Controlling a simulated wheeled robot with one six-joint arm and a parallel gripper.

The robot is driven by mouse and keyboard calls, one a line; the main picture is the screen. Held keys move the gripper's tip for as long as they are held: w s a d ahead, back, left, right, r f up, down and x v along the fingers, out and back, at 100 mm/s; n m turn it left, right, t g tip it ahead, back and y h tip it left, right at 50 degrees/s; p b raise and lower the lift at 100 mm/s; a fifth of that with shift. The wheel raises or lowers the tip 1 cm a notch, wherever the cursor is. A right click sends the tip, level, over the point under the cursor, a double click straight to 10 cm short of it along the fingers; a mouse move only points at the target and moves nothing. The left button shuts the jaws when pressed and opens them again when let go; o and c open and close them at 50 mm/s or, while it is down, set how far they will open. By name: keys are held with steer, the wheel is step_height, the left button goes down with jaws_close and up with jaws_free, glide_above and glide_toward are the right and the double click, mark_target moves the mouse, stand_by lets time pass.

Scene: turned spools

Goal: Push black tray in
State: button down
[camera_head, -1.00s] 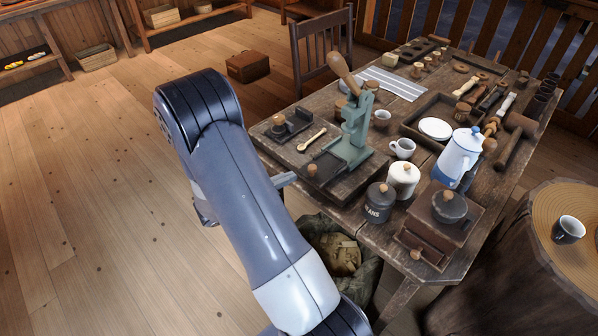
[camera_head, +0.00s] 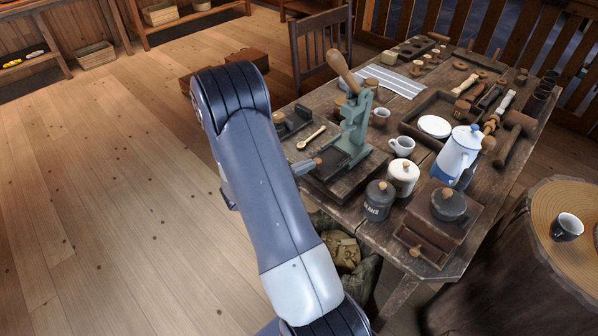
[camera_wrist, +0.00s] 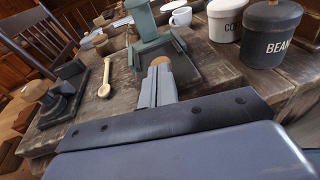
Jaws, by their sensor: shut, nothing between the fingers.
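The black tray (camera_head: 335,157) is low in the base of the green press (camera_head: 357,128), near the table's left edge. My gripper (camera_head: 318,162) is shut and empty, its fingertips at the tray's front from the left. In the wrist view my gripper (camera_wrist: 160,72) points at a round wooden knob (camera_wrist: 160,61) at the tray's front. The fingertips look touching or almost touching the knob; contact is not certain. The fingers cover part of the knob and tray, so how far in the tray sits is hard to tell.
A wooden spoon (camera_head: 311,138) and a dark stand (camera_head: 292,122) lie left of the press. The black beans canister (camera_head: 378,201), a cream canister (camera_head: 403,177) and a white mug (camera_head: 401,146) stand to its right.

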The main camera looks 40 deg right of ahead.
mark_target(321, 156)
steer(key=d+b, duration=0.1)
steer(key=d, duration=0.5)
steer(key=shift+w+d, duration=0.15)
steer(key=shift+w, duration=0.05)
steer(key=shift+r, duration=0.1)
steer(key=shift+d, duration=0.1)
steer(key=shift+r, duration=0.1)
steer(key=shift+w+a, duration=0.1)
steer(key=shift+a, duration=0.1)
steer(key=a+r, duration=0.1)
steer(key=a, duration=1.2)
steer(key=shift+w+a+r+b, duration=0.3)
steer(key=shift+w+a+b, duration=0.1)
steer(key=shift+w+b, duration=0.05)
